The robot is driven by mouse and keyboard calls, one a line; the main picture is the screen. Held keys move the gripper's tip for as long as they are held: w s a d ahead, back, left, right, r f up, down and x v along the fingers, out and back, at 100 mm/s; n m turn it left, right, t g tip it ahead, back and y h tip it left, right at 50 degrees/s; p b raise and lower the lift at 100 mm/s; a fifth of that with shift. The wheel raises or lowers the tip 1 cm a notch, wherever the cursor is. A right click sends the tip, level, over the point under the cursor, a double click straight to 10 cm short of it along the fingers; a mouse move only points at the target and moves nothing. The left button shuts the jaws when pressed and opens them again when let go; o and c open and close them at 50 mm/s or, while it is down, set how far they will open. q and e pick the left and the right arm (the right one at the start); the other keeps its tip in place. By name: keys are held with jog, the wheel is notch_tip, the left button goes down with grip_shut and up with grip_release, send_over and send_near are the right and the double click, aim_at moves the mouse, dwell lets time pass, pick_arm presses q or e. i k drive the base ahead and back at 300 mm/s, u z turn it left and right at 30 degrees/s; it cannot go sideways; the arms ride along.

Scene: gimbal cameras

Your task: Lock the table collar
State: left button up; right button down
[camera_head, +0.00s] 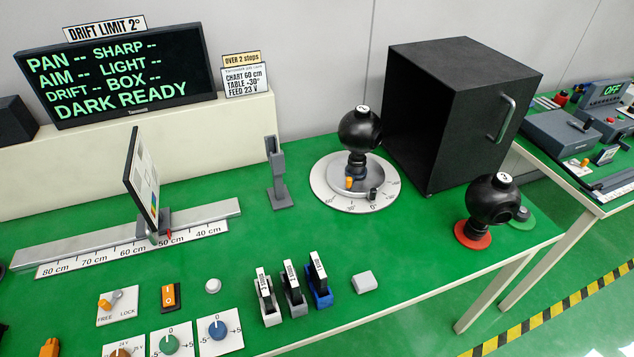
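A round turntable with a white graduated dial (330,199) stands at the middle back of the green table. Its grey plate carries a black ball-shaped unit marked 2 (358,130). A small orange knob (349,183) and a dark knob (374,194) sit at the front of the plate; which part is the collar I cannot tell for sure. A panel marked FREE and LOCK (128,313) lies at the front left, with an orange-tipped lever (104,304) whose tip is on the FREE side. Neither of my grippers shows in the head view.
A black box with a handle (464,110) stands right of the turntable. A second ball unit (492,200) sits on a red disc near the right edge. A grey post (276,170), a rail with a chart (145,187), and several slotted holders (292,283) stand nearby. The display (115,75) reads DARK READY.

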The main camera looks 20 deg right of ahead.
aim_at(350, 180)
jog(key=u, duration=2.7)
jog(key=k, duration=1.5)
jog(key=z, duration=1.6)
